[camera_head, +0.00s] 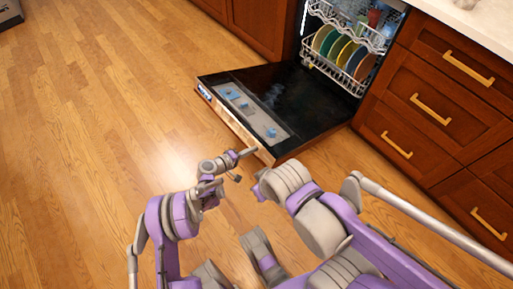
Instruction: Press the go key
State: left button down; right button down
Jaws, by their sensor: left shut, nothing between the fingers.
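The dishwasher door (300,95) is open and lies folded down, its inner face up. A light control strip (236,126) runs along its outer edge, with a small blue-and-white patch (205,92) at the far end. The go key cannot be made out; marks on the strip are too small to read. My left gripper (251,152) is shut and empty, close to the near end of the strip; I cannot tell whether it touches. My right arm's end (262,188) is just below and right of it, and its fingers are not clear.
Dish racks hold several coloured plates (345,52) inside the dishwasher. Blue parts (271,132) sit on the door's inner panel. Wooden drawers (435,100) with brass handles stand to the right, under a pale counter. The wood floor (90,130) at left is clear.

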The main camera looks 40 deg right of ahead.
dwell(0.3)
pick_arm(q)
jog(key=shift+p+v, duration=0.3)
jog(key=shift+v, duration=2.65)
